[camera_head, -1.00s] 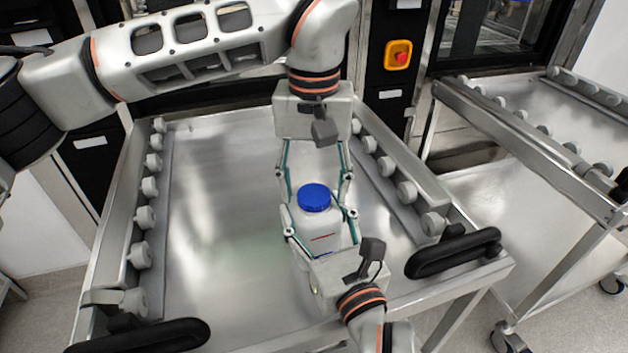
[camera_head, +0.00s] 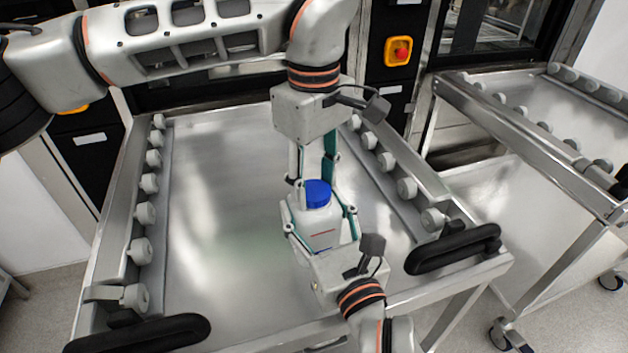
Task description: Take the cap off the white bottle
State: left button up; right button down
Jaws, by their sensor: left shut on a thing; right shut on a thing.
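The white bottle (camera_head: 318,228) stands upright over the near part of the steel cart top, its blue cap (camera_head: 317,194) on its neck. My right gripper (camera_head: 321,217) comes from the front and is shut on the bottle's body, a finger on each side. My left gripper (camera_head: 315,182) comes down from behind and above. It is shut on the blue cap, and its fingers hide part of the cap's back and left edge. Whether the cap has lifted off the neck cannot be told.
The steel cart (camera_head: 215,215) has roller rails along both sides and black handles (camera_head: 453,250) at its front corners. Its left half is clear. A second cart (camera_head: 540,110) stands at the right. A dark machine front with a red button (camera_head: 398,51) stands behind.

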pick_arm(q)
jog(key=n, duration=3.1)
jog(key=shift+n, duration=0.3)
jog(key=n, duration=0.3)
jog(key=shift+r, duration=0.1)
jog(key=n, duration=0.5)
jog(key=shift+n, duration=0.3)
jog(key=n, duration=0.3)
jog(key=shift+n, duration=0.4)
